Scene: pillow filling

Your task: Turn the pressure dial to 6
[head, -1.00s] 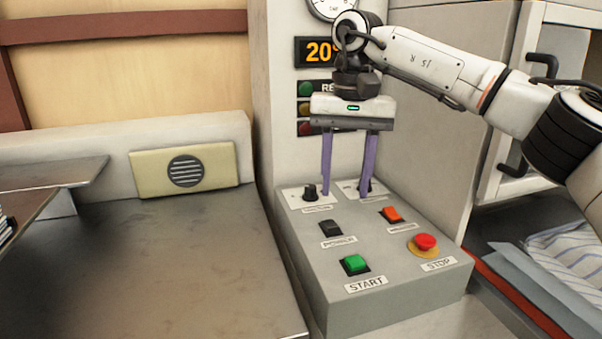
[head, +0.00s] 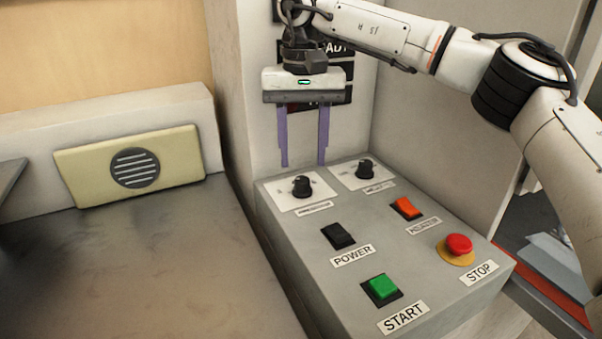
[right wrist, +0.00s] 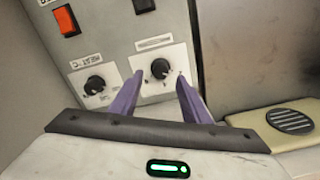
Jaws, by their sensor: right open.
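The pressure dial (head: 302,187) is a black knob on a white plate at the panel's back left; its small label is blurred and its setting cannot be read. My right gripper (head: 303,164) is open and empty, its two purple fingers pointing down. In the head view the fingertips show just above and behind the knob, apart from it. In the right wrist view the same dial (right wrist: 160,69) lies in line with the gap between the fingers. A second black dial (head: 366,169) is to its right, also in the right wrist view (right wrist: 95,85). My left gripper is not in view.
The grey control panel (head: 300,240) also carries a black power switch (head: 338,236), an orange switch (head: 406,208), a green start button (head: 383,287) and a red stop button (head: 458,245). A wall stands behind it. A bare metal surface (head: 130,260) lies left.

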